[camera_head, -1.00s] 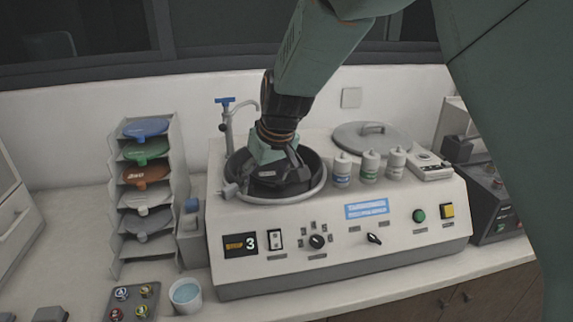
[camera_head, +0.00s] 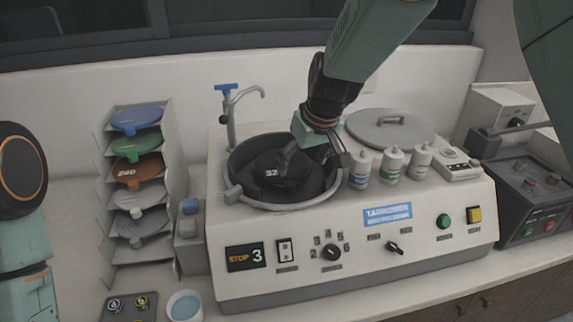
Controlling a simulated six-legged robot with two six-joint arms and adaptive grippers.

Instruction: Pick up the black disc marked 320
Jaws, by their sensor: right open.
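The black disc marked 320 (camera_head: 268,176) lies inside the round dark bowl of the polishing machine; "32" is readable and the last digit is hidden by my gripper. My right gripper (camera_head: 312,164) is open and empty, over the right part of the bowl, its fingers at or just above the disc's right side. I cannot tell whether it touches the disc. My left arm (camera_head: 20,200) shows at the left edge; its gripper is out of the picture.
A rack (camera_head: 150,262) with several coloured discs stands at left. A tap (camera_head: 230,110) rises behind the bowl. Bottles (camera_head: 391,165) and a round lid (camera_head: 388,130) sit right of it. A cup (camera_head: 184,305) and a tray of small samples (camera_head: 128,307) are in front left.

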